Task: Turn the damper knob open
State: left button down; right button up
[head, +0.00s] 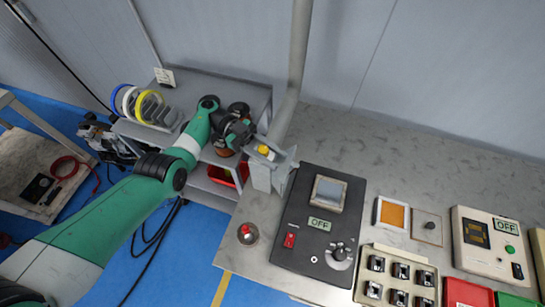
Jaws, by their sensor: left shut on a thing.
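A grey duct pipe (292,85) comes down at the top middle to a grey metal fitting (262,178) at the bench's left back corner. A small yellow piece (265,151), which looks like the damper knob, shows at this fitting. My left gripper (262,150) reaches in from the left and is shut on the yellow knob. The fingers partly cover it, and its exact angle is too small to tell. My right gripper is not in view.
A black control box (289,258) with a red switch and dial stands just right of the fitting. A red button (245,229) is on the bench in front. A grey shelf (210,87) with colored rings stands behind my left arm. The bench's back right is clear.

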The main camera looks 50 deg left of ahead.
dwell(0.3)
pick_arm(q)
jog(key=c, duration=0.5)
grip_release()
jog(key=shift+c, duration=0.2)
jog(key=shift+r+p, duration=0.4)
jog(key=shift+p, duration=0.05)
notch_tip(320, 180, up, 3)
jog(key=p, duration=0.3)
jog(key=s+d+r+p, duration=0.3)
jog(key=s+p, duration=0.3)
jog(key=p, duration=0.6)
jog(key=s+d+r+p, duration=0.3)
jog(key=s+r+p, duration=0.3)
jog(key=p, duration=0.6)
jog(key=shift+s+d, duration=0.15)
jog(key=shift+d, duration=0.25)
